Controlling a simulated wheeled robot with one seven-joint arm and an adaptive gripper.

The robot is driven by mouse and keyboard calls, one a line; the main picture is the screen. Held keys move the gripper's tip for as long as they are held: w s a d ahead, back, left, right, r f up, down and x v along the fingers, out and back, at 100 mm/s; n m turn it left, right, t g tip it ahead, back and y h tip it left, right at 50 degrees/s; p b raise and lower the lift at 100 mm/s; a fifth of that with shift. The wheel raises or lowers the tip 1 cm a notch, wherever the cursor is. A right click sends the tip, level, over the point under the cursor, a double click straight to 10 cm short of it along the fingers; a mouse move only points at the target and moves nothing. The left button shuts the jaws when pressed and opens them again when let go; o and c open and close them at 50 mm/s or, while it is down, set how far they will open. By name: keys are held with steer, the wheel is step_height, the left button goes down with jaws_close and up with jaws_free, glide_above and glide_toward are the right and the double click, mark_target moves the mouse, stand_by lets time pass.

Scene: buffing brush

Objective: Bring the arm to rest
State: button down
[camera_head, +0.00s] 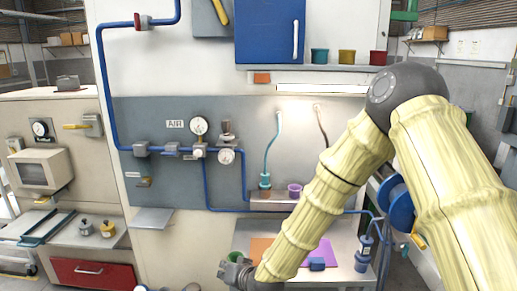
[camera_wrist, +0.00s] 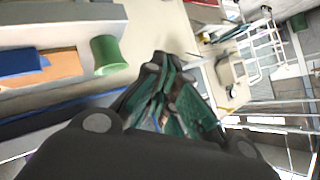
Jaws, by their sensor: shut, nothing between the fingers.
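My arm (camera_head: 325,195), in a pale yellow sleeve, reaches down and to the left across the right half of the head view. My gripper (camera_head: 235,272) is at its lower end, in front of the bench and near the green cup. In the wrist view the green-padded fingers of my gripper (camera_wrist: 163,65) are drawn together with nothing held. The green cup (camera_wrist: 107,55) stands beside the fingers, apart from them in that view.
The bench (camera_head: 345,240) carries an orange sheet (camera_head: 261,246), a purple sheet (camera_head: 322,252) and a blue block (camera_head: 317,264). A purple cup (camera_head: 294,190) stands on a small ledge behind. Blue pipes and gauges (camera_head: 199,126) line the wall. A red drawer (camera_head: 90,272) is at lower left.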

steer(key=s+d+f+g+h, duration=0.2)
steer(key=s+d+f, duration=0.6)
steer(key=f, duration=0.2)
steer(key=s+d+f+g+h, duration=0.2)
steer(key=s+d+f, duration=0.6)
steer(key=f, duration=0.2)
steer(key=s+d+f+g+h, duration=0.1)
steer(key=s+d+f, duration=0.2)
steer(key=s+d, duration=0.2)
steer(key=s+d+f+g+h, duration=0.1)
steer(key=s+d+f+g, duration=0.1)
steer(key=s+d, duration=0.4)
steer(key=s+d+f+g+h, duration=0.1)
steer(key=s+d+f, duration=0.3)
steer(key=s, duration=1)
steer(key=shift+d+f+m+g+b, duration=0.35)
steer(key=shift+d+g, duration=0.25)
steer(key=shift+d, duration=0.25)
steer(key=shift+r, duration=0.1)
